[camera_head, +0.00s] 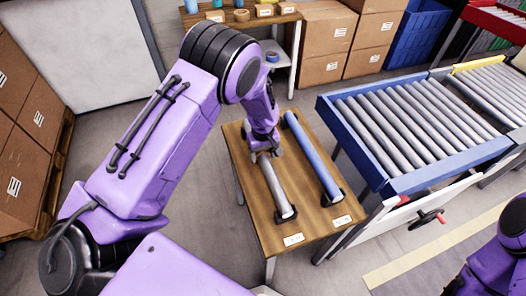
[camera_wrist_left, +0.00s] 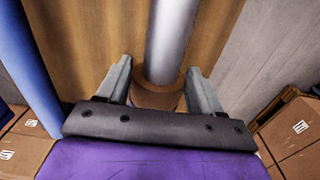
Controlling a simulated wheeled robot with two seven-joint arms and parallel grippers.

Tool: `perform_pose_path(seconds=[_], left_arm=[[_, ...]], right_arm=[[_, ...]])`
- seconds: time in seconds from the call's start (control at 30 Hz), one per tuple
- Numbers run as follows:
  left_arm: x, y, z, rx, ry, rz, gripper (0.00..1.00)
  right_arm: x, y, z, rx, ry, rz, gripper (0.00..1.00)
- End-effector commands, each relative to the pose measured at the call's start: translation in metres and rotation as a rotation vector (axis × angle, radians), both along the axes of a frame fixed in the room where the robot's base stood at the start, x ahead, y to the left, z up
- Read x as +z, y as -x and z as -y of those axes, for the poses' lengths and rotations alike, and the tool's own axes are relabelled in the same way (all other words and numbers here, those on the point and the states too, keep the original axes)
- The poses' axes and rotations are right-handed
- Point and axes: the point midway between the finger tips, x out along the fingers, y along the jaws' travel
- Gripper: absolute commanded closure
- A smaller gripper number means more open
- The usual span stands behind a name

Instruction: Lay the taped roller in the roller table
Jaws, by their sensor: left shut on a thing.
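The taped roller (camera_head: 273,187) is a grey cylinder on the small wooden table (camera_head: 255,228). Its near end sits at a black cradle (camera_head: 286,216). In the left wrist view, the grey roller (camera_wrist_left: 172,35) has a brown tape band (camera_wrist_left: 157,96) at its end. My left gripper (camera_head: 264,151) is shut on this far, taped end, with a finger on each side in the wrist view (camera_wrist_left: 158,72). The roller table (camera_head: 356,147) has a blue frame and a row of grey rollers. My right gripper is out of view; part of my right arm shows at lower right.
A blue roller (camera_head: 313,158) lies beside the grey one, also shown in the wrist view (camera_wrist_left: 28,65). The roller table stands close to the right. Cardboard boxes (camera_head: 325,40) and a shelf (camera_head: 245,20) are behind. Stacked boxes (camera_head: 25,165) stand at left.

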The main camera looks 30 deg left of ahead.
Motion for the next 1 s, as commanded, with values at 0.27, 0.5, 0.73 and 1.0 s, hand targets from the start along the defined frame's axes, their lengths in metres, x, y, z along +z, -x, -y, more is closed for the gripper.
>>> perform_pose_path(seconds=[0.27,0.5,0.73,1.0], left_arm=[[-0.003,-0.001,0.000,0.000,0.000,0.003,0.83],[-0.003,0.000,0.000,0.000,0.000,0.001,0.05],[0.000,0.000,0.000,0.000,0.000,0.001,0.05],[0.058,-0.001,0.000,0.000,-0.001,0.008,0.05]], right_arm=[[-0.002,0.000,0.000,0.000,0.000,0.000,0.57],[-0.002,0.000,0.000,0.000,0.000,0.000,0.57],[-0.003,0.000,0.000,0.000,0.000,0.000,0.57],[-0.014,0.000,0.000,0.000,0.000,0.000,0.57]])
